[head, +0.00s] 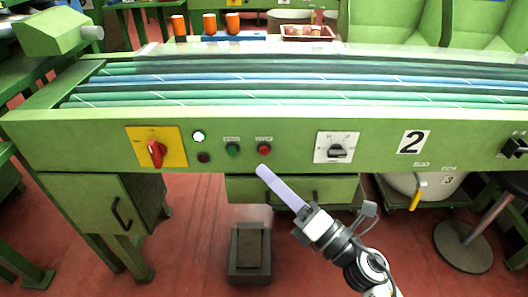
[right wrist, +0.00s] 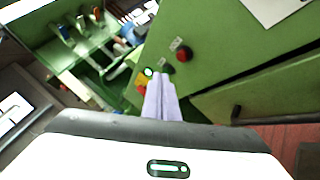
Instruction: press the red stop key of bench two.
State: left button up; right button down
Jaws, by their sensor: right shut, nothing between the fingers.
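The red stop key (head: 264,150) sits on the green front panel of bench two (head: 290,128), right of a green key (head: 232,150). In the right wrist view the red key (right wrist: 184,54) is a round red button above the fingertips, and the green key (right wrist: 168,69) is left of and below it. My right gripper (head: 263,170) is shut and empty, its pale lilac fingers pointing up toward the panel. The tips show just below the red key, apart from it in the picture; the exact depth gap is unclear. The fingers (right wrist: 160,80) also show in the wrist view. My left gripper is out of view.
Left of the keys are a lit lamp (head: 198,136), a dark red lamp (head: 204,158) and a red rotary switch (head: 156,152) on a yellow plate. A drawer (head: 310,190) lies below.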

aim_at(270, 166)
jog(key=w, duration=0.3)
dwell(0.5)
dwell(1.7)
jog(key=shift+w, duration=0.35)
jog(key=shift+w+b, duration=0.35)
jog(key=shift+w, duration=0.1)
dwell(0.5)
jog(key=shift+s, duration=0.15)
dwell(0.3)
jog(key=shift+s, duration=0.7)
